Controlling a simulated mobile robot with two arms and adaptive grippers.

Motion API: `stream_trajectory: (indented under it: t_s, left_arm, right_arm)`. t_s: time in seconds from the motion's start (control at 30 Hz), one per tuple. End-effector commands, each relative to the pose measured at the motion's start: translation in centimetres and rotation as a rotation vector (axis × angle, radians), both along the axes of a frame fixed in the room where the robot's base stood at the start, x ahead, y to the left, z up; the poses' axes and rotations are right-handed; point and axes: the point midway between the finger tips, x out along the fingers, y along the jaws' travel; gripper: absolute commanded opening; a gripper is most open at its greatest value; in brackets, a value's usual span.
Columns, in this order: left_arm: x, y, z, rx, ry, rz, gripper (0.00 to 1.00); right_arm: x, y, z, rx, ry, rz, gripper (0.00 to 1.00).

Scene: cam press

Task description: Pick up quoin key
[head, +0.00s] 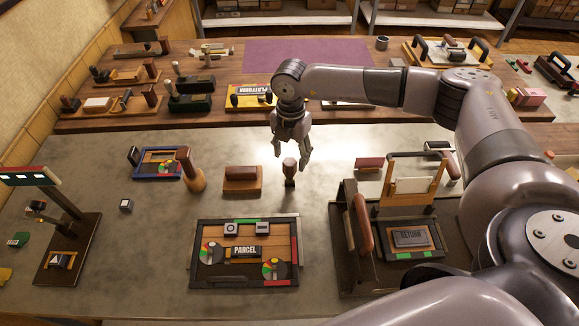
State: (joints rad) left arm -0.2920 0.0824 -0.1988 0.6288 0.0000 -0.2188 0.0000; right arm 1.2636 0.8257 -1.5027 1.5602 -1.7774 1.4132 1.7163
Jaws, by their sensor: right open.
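A small tool with a rounded wooden handle and a dark lower end (290,168), which looks like the quoin key, stands upright on the grey worktop (330,205). My right gripper (291,154) points down just above it. Its fingers are open and spread to either side of the handle top. I cannot tell whether they touch it. No left gripper shows.
A wooden block tool (242,180) and a turned wooden handle (188,170) stand left of the key. A framed forme reading PARCEL (245,278) lies in front. A press (386,255) stands to the right. Bare worktop surrounds the key.

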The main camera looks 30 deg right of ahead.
Motion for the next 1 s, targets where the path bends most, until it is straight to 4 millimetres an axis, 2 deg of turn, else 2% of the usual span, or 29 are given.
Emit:
stream_trajectory:
  t_s: [0.17, 0.27, 0.43, 0.7, 1.0]
  left_arm:
    - [-0.1, -0.2, 1.3, -0.003, 0.003, 0.001, 0.4]
    - [-0.6, -0.3, 2.5, -0.003, 0.009, 0.001, 0.4]
    - [-1.4, -0.2, 2.9, -0.002, 0.021, 0.001, 0.4]
    - [-1.4, -0.2, 2.8, -0.001, 0.022, 0.001, 0.4]
    - [-1.3, -0.2, 2.8, -0.002, 0.021, 0.0, 0.4]
  right_arm:
    - [0.1, 0.0, -1.2, -0.002, 0.002, -0.001, 0.54]
    - [0.4, 0.1, -2.6, -0.001, 0.004, -0.002, 0.54]
    - [0.4, 0.1, -5.0, -0.001, 0.002, -0.002, 0.54]
    - [0.5, 0.1, -5.4, -0.001, -0.001, -0.001, 0.54]
    - [0.5, 0.1, -5.4, 0.0, 0.0, -0.002, 0.34]
